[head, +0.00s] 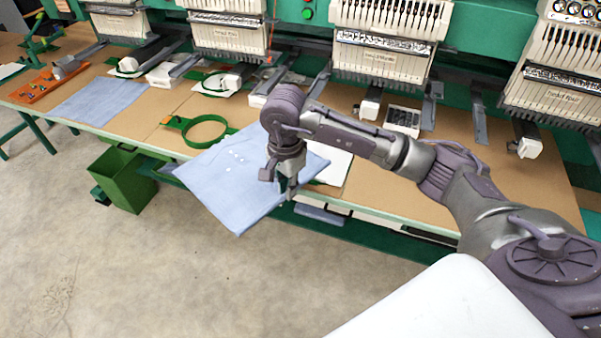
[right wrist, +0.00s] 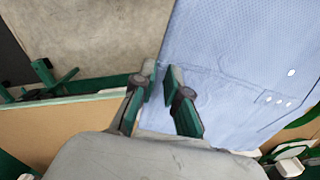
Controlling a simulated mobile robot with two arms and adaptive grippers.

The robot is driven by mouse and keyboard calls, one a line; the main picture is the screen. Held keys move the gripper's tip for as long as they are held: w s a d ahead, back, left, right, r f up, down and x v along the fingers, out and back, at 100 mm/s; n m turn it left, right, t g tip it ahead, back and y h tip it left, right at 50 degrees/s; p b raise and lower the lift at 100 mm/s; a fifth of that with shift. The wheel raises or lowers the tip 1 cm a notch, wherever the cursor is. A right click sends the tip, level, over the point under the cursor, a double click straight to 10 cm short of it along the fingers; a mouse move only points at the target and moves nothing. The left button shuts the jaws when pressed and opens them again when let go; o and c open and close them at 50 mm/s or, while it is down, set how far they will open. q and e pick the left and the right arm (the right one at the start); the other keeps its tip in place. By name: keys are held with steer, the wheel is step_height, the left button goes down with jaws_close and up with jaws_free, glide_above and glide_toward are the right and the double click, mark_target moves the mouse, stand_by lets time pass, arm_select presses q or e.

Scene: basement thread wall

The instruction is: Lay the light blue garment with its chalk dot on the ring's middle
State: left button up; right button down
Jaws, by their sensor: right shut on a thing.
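The light blue garment (head: 232,190) spreads over the table's front edge, and its near corner extends out over the floor. Several white marks show on it; a larger lone one, which looks like the chalk dot (right wrist: 291,72), is at the right of the right wrist view. The green ring (head: 205,131) lies on the table just behind the garment, its middle showing bare table. My right gripper (head: 284,192) is shut on the garment near its right side. The garment also fills the right of the right wrist view (right wrist: 235,60), beside the fingers (right wrist: 160,78). My left gripper is out of view.
Another light blue cloth (head: 97,101) lies flat on the table further left, near an orange tray (head: 45,86). Embroidery machine heads (head: 385,45) stand along the back. A green bin (head: 124,180) is below the front edge.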

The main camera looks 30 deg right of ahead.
mark_target(300, 176)
steer(key=w+d+f+m, duration=0.1)
steer(key=m, duration=0.2)
steer(key=w+d+f+m+p, duration=0.1)
steer(key=d+m, duration=0.1)
steer(key=m, duration=0.1)
steer(key=w+d+f+m+p, duration=0.1)
steer(key=d+m, duration=0.1)
steer(key=m, duration=0.1)
steer(key=shift+w+d+f+m, duration=0.2)
steer(key=shift+w+m, duration=0.1)
steer(key=shift+w, duration=0.05)
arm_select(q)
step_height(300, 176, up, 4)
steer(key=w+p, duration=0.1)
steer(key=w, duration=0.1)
arm_select(e)
steer(key=d+f+m, duration=0.1)
steer(key=m, duration=0.1)
steer(key=d+f+m, duration=0.1)
steer(key=m, duration=0.1)
steer(key=shift+w+d+f+m, duration=0.15)
steer(key=shift+d+f+m, duration=0.15)
steer(key=shift+d+f, duration=0.15)
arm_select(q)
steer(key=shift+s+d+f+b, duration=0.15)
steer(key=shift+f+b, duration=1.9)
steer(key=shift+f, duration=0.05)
arm_select(e)
steer(key=shift+m, duration=0.3)
steer(key=shift+f, duration=2.8)
